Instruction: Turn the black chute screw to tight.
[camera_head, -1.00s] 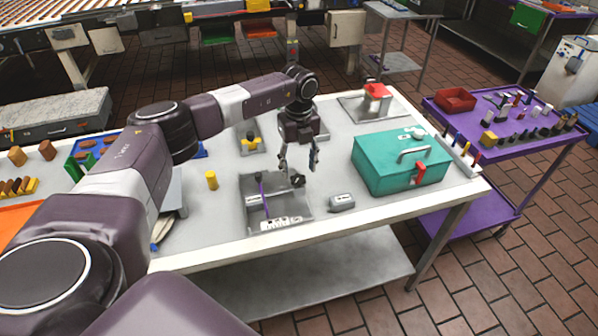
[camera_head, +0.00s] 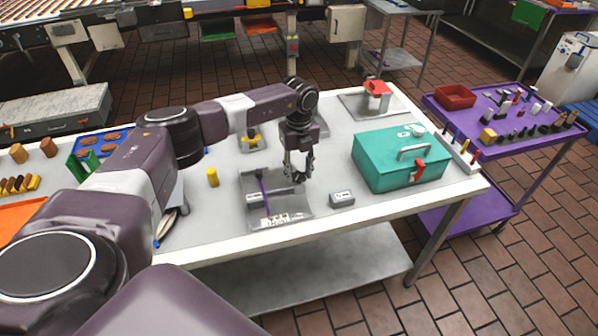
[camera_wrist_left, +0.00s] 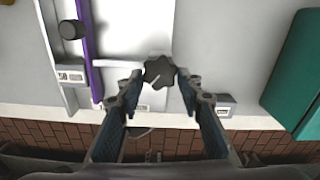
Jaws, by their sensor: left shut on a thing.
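The black chute screw is a dark star-shaped knob (camera_wrist_left: 158,71) on a grey metal fixture (camera_head: 285,211). My left gripper (camera_head: 298,176) reaches down over the right part of the fixture. In the left wrist view the left gripper (camera_wrist_left: 160,76) has one fingertip on each side of the knob and is shut on it. In the head view the fingers mostly hide the knob. Whether the screw is tight cannot be told. My right gripper is in neither view.
A purple bar (camera_wrist_left: 88,50) and a second black knob (camera_wrist_left: 72,29) are on the fixture's left. A small grey labelled block (camera_head: 342,199) lies right of it. A teal case (camera_head: 390,165) stands further right. A yellow cylinder (camera_head: 212,177) stands left.

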